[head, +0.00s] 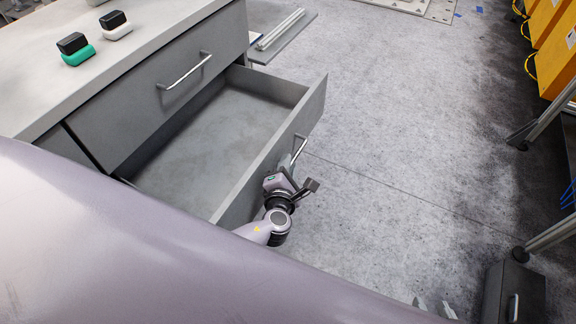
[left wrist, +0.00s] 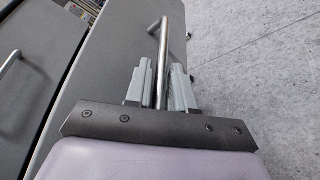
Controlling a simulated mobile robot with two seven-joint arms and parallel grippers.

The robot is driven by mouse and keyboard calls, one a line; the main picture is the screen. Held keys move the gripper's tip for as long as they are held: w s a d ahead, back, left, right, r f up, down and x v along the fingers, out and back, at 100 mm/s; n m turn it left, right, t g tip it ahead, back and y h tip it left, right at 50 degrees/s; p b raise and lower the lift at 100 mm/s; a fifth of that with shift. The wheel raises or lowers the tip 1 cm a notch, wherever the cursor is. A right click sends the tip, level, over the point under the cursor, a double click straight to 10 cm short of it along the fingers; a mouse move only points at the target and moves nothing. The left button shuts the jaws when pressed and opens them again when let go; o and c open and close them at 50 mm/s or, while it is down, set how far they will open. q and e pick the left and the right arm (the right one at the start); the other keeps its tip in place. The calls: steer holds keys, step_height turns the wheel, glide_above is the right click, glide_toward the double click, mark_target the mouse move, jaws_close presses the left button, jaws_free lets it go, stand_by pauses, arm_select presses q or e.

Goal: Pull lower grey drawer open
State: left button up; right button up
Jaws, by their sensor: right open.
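The lower grey drawer (head: 262,168) is pulled far out of the cabinet, and its empty inside shows. Its metal bar handle (head: 300,148) is on the front panel and also shows in the left wrist view (left wrist: 163,50). My left gripper (head: 291,170) is at the handle. In the left wrist view its two fingers (left wrist: 160,88) stand on either side of the bar, close against it, shut on it. My right gripper (head: 435,308) shows only its fingertips at the bottom edge, apart and empty, away from the drawer.
The closed upper drawer (head: 160,95) is above the open one. Small black-topped boxes, one green (head: 77,50) and one white (head: 116,26), stand on the countertop (head: 40,90). Yellow bins (head: 552,50) are at the far right. The floor between is clear.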

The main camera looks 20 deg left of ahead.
arm_select(q)
steer(key=p+v, duration=0.2)
steer(key=v, duration=0.5)
stand_by(0.6)
steer(key=shift+s, duration=0.1)
